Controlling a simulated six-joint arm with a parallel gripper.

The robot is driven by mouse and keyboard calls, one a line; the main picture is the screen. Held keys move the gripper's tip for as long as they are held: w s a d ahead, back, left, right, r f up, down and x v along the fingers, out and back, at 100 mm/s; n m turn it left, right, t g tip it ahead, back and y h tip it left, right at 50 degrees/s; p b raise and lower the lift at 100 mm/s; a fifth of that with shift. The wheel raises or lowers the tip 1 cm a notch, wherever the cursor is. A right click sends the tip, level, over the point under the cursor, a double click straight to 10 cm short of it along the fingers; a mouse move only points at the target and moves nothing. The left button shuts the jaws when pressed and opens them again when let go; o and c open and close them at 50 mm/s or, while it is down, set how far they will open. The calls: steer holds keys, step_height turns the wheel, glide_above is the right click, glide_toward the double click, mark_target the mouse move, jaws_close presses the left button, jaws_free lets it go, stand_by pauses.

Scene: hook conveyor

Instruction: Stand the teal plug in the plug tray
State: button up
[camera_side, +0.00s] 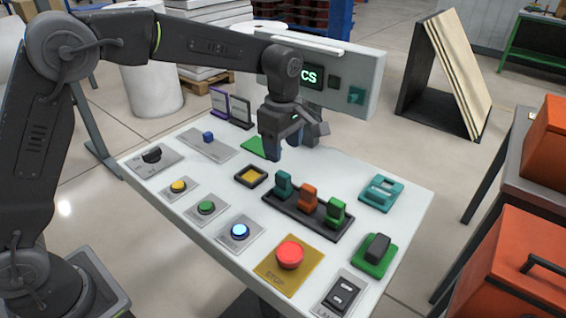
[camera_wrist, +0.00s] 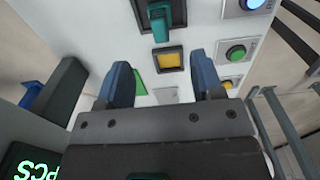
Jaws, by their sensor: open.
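The teal plug (camera_side: 283,184) stands upright in the left end of a long black rack (camera_side: 266,202), beside an orange plug (camera_side: 307,197) and a green plug (camera_side: 336,211). The teal plug also shows at the top of the wrist view (camera_wrist: 160,22). A small square tray with a black rim and yellow inside (camera_side: 251,177) lies just left of the rack; it looks like the plug tray and is empty. It also shows in the wrist view (camera_wrist: 169,59). My gripper (camera_side: 285,150) is open and empty above the table, behind the tray and rack; its fingers show in the wrist view (camera_wrist: 163,80).
Push buttons line the table's near edge, including a large red one (camera_side: 290,254). A teal block (camera_side: 381,193) and a dark-topped green block (camera_side: 375,254) stand at the right. A grey panel with a screen (camera_side: 340,82) rises behind my gripper.

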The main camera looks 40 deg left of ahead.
steer(key=shift+r, duration=0.85)
steer(key=s+a+r+m+t, duration=0.1)
steer(key=s+a+r+m, duration=0.25)
steer(key=s, duration=0.25)
steer(key=s+a+r+m+t, duration=0.2)
steer(key=s+r+m, duration=0.3)
steer(key=s, duration=0.2)
steer(key=s+a+f+m+t, duration=0.1)
steer(key=s+m, duration=0.3)
steer(key=s, duration=0.3)
steer(key=s+a+f+m+t, duration=0.1)
steer(key=s+a+f+m, duration=0.1)
steer(key=s+m, duration=0.3)
steer(key=shift+s+f+t, duration=0.15)
steer(key=shift+s+t, duration=0.15)
steer(key=shift+s, duration=0.8)
